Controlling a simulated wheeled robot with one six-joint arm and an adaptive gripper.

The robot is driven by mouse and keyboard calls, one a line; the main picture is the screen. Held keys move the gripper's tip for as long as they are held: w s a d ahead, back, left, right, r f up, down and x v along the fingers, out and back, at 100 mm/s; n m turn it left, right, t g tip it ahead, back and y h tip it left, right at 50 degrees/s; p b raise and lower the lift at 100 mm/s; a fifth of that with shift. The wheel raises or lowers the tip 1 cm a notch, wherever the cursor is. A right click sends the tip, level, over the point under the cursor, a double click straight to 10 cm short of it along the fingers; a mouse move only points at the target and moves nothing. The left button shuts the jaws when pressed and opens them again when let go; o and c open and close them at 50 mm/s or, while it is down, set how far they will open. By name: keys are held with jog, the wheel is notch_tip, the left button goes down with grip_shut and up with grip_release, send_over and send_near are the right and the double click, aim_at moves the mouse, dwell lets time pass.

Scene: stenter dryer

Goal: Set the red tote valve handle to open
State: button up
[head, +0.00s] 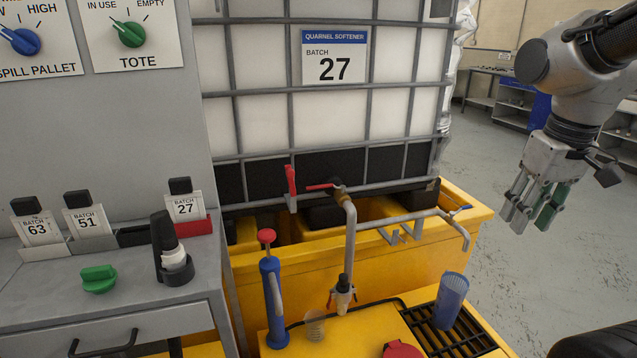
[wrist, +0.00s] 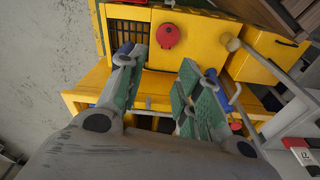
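The tote (head: 260,120) is a white caged tank with a black lower band and a "Quarnel Softener, Batch 27" sign (head: 334,57). A red lever (head: 321,187) lies roughly horizontal at the outlet, beside the brass fitting (head: 346,200) of a grey pipe. A second red piece (head: 291,180) stands upright just left of it, on the cage; I cannot tell its link to the valve. My gripper (head: 536,210) is open and empty at the right in the head view, well apart from the lever. Its green-padded fingers are spread in the wrist view (wrist: 158,78).
In front stand a blue hand pump (head: 273,300), a blue beaker (head: 450,299) and a clear cup (head: 315,326). A grey cabinet (head: 150,320) is at left. Floor (head: 560,250) is free at right.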

jog(key=w+a+f+n+g, duration=0.1)
jog(key=w+a+n, duration=0.1)
jog(key=w+a, duration=0.6)
jog(key=n+t, duration=0.2)
jog(key=n, duration=1.4)
send_near(318, 186)
jog(key=f, duration=0.2)
jog(key=w+f+n, duration=0.1)
jog(key=f, duration=0.2)
jog(key=w+f+n, duration=0.1)
jog(key=f, duration=0.2)
jog(key=shift+a+g, duration=0.2)
jog(key=shift+g, duration=0.1)
grip_shut()
